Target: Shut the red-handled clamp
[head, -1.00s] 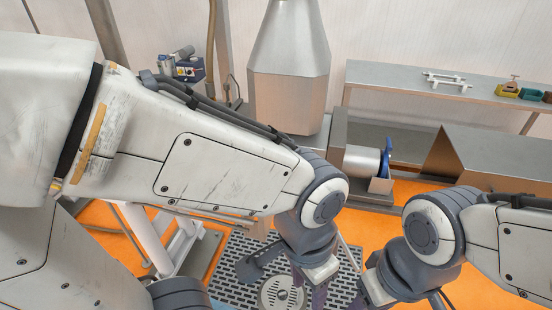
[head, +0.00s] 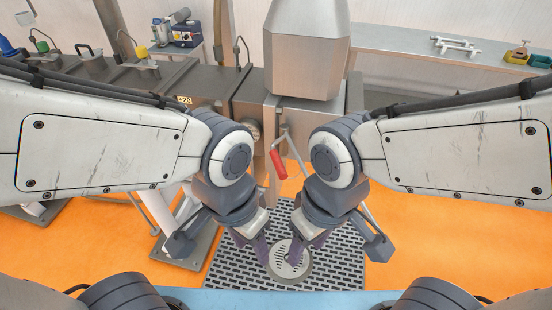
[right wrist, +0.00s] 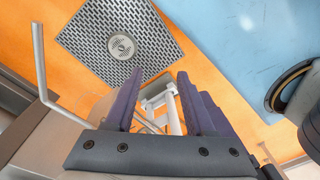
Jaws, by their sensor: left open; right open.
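The clamp's red handle (head: 278,163) hangs on a metal lever at the front of the steel machine, between my two arms in the head view. My left gripper (head: 266,258) points down in front of and below the handle, over the floor grate. It is open and empty. My right gripper (head: 291,258) is close beside it on the right, also pointing down and apart from the handle. In the right wrist view its purple fingers (right wrist: 158,102) are spread with nothing between them. The red handle does not show in that view.
A perforated metal grate (head: 335,272) with a round drain lies on the orange floor below the grippers. The steel machine body (head: 235,98) stands behind, with a metal hopper (head: 306,50) above. A bent metal rod (right wrist: 40,68) shows left in the right wrist view.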

